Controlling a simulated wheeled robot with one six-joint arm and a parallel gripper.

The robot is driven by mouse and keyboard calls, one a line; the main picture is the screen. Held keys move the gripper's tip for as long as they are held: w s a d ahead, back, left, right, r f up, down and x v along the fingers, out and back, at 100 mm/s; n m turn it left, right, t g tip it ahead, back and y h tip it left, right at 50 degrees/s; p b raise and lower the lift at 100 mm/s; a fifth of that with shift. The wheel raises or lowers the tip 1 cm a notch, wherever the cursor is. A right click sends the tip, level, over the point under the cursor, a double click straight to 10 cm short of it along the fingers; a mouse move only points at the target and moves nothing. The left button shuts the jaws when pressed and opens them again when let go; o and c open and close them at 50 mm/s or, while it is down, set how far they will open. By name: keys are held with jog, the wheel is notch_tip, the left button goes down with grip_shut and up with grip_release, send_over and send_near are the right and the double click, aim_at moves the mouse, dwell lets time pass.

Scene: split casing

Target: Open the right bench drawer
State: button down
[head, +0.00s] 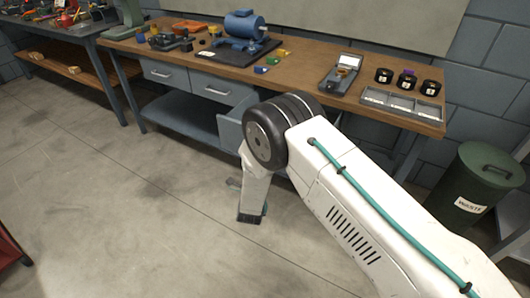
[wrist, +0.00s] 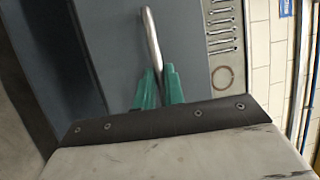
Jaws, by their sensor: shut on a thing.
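The right bench drawer (head: 218,88) is under the bench top in the head view and looks shut. Its bar handle shows on its front, and my arm covers the area just right of it. In the wrist view my gripper (wrist: 158,88) has its green fingers closed on a slim metal handle (wrist: 152,38). This handle stands out from a blue-grey panel (wrist: 115,45). I cannot tell from the views which front the panel is. In the head view my fingertips are not clear.
The left drawer (head: 164,73) looks shut. A blue-grey cabinet panel (head: 229,132) stands under the bench beside a low shelf (head: 180,116). The bench top (head: 300,83) carries a blue motor (head: 244,24) and a grey tray (head: 402,104). A green waste bin (head: 474,185) stands right.

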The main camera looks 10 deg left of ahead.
jog(key=shift+s+a, duration=0.3)
jog(key=shift+s, duration=0.65)
jog(key=c, duration=1.5)
grip_release()
jog(key=s+f, duration=0.1)
jog(key=s, duration=0.6)
jog(key=shift+s+d+f, duration=0.2)
jog(key=shift+s+d, duration=0.05)
jog(key=shift+s, duration=0.05)
